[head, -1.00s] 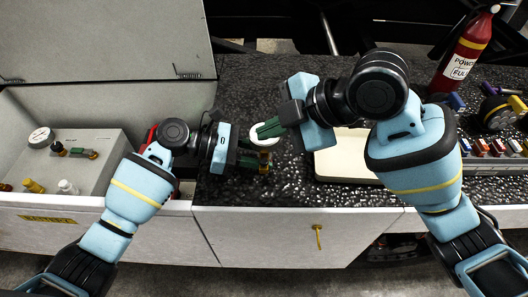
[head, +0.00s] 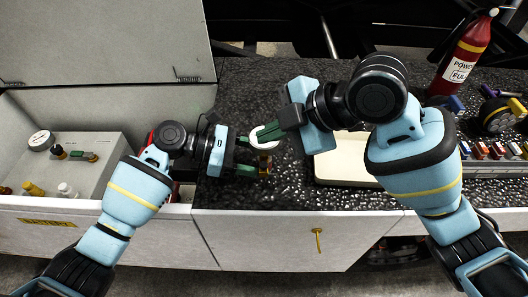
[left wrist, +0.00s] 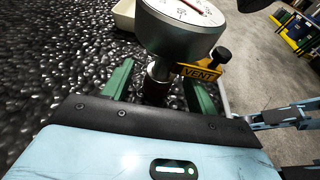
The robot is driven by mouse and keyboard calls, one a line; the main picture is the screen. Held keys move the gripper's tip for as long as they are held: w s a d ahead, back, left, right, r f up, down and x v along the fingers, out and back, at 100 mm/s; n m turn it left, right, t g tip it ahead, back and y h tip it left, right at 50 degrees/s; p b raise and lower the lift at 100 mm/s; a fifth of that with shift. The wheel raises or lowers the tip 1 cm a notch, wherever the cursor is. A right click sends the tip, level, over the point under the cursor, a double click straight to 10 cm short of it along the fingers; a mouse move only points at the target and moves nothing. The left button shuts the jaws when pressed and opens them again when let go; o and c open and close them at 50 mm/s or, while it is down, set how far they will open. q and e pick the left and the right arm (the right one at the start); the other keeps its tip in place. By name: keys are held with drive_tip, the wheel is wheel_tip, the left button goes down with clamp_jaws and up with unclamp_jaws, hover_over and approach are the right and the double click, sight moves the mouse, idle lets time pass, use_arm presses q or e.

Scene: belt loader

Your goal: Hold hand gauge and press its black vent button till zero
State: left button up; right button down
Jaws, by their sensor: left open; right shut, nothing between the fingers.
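The hand gauge (head: 266,144) has a round white dial and stands above the dark counter. In the left wrist view the gauge (left wrist: 180,32) shows a silver case, a dark stem, a yellow VENT tag (left wrist: 200,74) and a black vent button (left wrist: 221,54) on its right side. My left gripper (head: 250,158) is open, its green fingers on either side of the stem; I cannot tell if they touch it. My right gripper (head: 259,135) is shut and empty, its fingertips over the dial in the head view. They hide part of it. The button is not distinct in the head view.
A cream tray (head: 345,160) lies right of the gauge. An open bin (head: 92,190) with fittings is at left. A red extinguisher (head: 465,58) and several coloured items (head: 497,150) are at right. The counter behind the gauge is clear.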

use_arm(q)
drive_tip(key=v, duration=1.1)
drive_tip(key=shift+a, duration=0.2)
drive_tip(key=shift+s, duration=0.15)
